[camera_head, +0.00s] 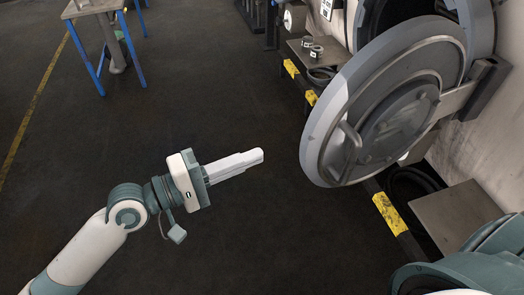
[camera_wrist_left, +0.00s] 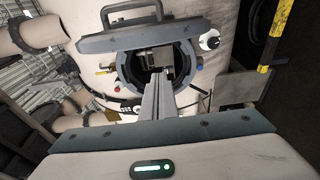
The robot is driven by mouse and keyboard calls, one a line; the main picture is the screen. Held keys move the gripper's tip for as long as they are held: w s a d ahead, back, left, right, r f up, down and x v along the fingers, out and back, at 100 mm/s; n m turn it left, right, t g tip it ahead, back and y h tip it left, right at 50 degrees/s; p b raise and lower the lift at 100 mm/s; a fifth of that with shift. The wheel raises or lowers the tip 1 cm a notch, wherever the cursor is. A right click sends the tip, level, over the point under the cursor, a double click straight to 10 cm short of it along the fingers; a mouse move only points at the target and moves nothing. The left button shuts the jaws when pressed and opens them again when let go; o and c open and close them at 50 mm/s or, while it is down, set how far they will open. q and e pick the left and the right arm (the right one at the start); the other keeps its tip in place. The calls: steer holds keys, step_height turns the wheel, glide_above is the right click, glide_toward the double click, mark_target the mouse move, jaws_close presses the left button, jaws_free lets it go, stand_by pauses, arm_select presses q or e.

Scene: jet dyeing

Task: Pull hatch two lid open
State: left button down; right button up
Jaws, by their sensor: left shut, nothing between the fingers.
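The hatch lid (camera_head: 372,130) is a round grey disc with a window and a curved handle (camera_head: 347,147). It stands swung out from the machine on its hinge arm (camera_head: 460,100); no hatch number is readable. In the left wrist view the lid (camera_wrist_left: 145,38) is nearly edge-on, its handle (camera_wrist_left: 130,13) at the top, with the dark round hatch opening (camera_wrist_left: 128,78) below. My left gripper (camera_head: 260,155) is shut and empty, left of the lid and apart from its handle. Its fingers (camera_wrist_left: 162,76) point toward the machine. My right gripper is not in view.
The pale machine wall (camera_head: 465,150) is at the right. A platform edge with yellow markings (camera_head: 388,212) runs below the lid. A blue-legged table (camera_head: 95,8) stands at the upper left. The dark floor (camera_head: 230,235) around my left arm is clear.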

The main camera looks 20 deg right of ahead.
arm_select(q)
steer(key=shift+s+a, duration=0.25)
steer(key=shift+a, duration=0.25)
steer(key=shift+s+a, duration=0.2)
steer(key=shift+a, duration=0.3)
